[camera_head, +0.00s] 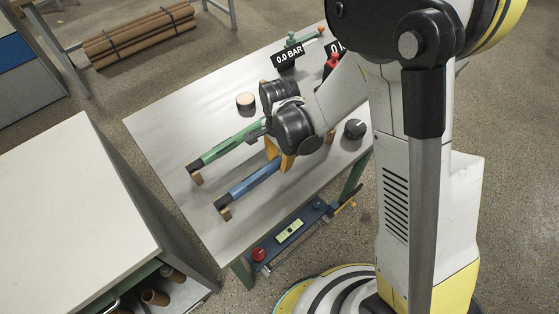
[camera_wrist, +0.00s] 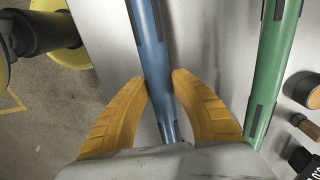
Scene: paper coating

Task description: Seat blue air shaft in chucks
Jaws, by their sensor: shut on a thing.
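The blue air shaft (camera_head: 250,187) lies along the grey table on the near side, its lower-left end over a small wooden rest (camera_head: 226,213). In the wrist view the blue shaft (camera_wrist: 153,50) runs between the two yellow fingers of my gripper (camera_wrist: 161,86). My gripper (camera_head: 280,156) is shut on the shaft, toward its upper-right part in the head view. Whether the shaft is lifted off its rests is hard to tell. The shaft's far end is hidden by my arm. I cannot make out any chucks.
A green shaft (camera_head: 225,148) lies parallel on the left and shows in the wrist view (camera_wrist: 275,60). A black-sided round piece (camera_head: 245,101), a black knob-like piece (camera_head: 354,129) and a "0.0 BAR" label (camera_head: 287,57) are on the table. A white cabinet (camera_head: 70,205) stands left.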

